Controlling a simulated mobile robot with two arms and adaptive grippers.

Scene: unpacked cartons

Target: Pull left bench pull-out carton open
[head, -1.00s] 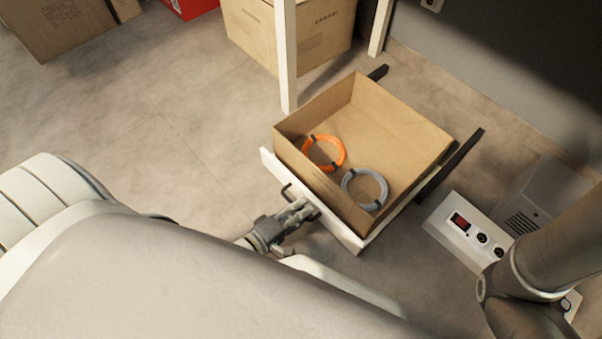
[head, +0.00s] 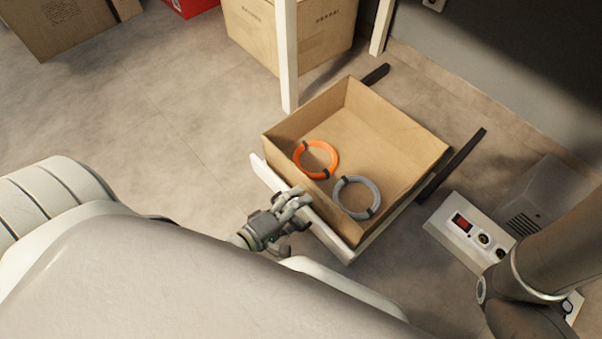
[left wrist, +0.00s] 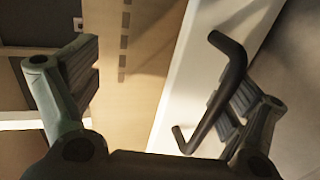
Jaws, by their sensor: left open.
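The pull-out carton (head: 306,194) is an open brown cardboard box behind a white front board (head: 327,237), drawn well out on dark rails in the head view. An orange coil (head: 332,161) and a grey coil (head: 358,213) lie in it. My left gripper (head: 296,203) is at the front board, its jaws apart. In the left wrist view, the gripper (left wrist: 163,82) has the dark bar handle (left wrist: 213,100) between its fingers, close to the right finger. Contact there is unclear. The handle is hidden in the head view. My right gripper is out of view.
Dark rails (head: 452,165) extend behind the carton. A white bench leg (head: 288,60) stands at the back. A closed carton (head: 252,32) stands behind it. A white switch box (head: 462,228) lies on the floor to the right.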

